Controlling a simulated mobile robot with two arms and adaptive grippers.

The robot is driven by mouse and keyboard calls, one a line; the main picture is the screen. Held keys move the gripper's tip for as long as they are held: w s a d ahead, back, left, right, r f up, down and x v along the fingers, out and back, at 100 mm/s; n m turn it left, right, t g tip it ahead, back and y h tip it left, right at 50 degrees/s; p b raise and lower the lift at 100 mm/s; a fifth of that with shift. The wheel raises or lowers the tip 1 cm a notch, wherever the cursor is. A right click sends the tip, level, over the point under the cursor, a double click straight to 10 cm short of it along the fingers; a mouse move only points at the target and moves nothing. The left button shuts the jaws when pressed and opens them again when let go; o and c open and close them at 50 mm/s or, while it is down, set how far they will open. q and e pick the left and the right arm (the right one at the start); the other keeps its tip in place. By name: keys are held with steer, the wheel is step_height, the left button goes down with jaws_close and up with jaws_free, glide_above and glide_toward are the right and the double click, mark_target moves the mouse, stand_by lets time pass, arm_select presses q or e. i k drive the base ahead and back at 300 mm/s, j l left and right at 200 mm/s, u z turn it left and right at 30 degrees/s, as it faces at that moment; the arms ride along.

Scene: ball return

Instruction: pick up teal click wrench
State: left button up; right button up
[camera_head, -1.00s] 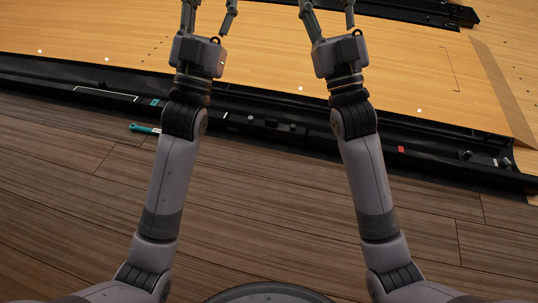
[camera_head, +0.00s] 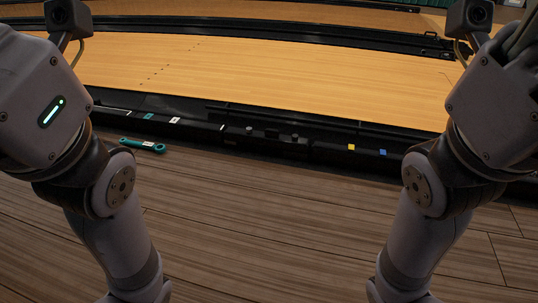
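The teal click wrench (camera_head: 142,145) lies on the dark wood floor at the left, just in front of the black lane gutter. It is long and thin, with one rounded end near my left arm. My two arms stand raised at the left and right sides of the view. The fingers of both grippers are outside the picture, so their state is hidden. Neither arm touches the wrench in this view.
The black gutter (camera_head: 330,158) runs across the view with small coloured tags and knobs on it. A pale wood lane (camera_head: 280,72) lies behind it. The brown plank floor (camera_head: 270,220) between my arms is clear.

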mark_target(142, 145)
steer(key=u, duration=0.95)
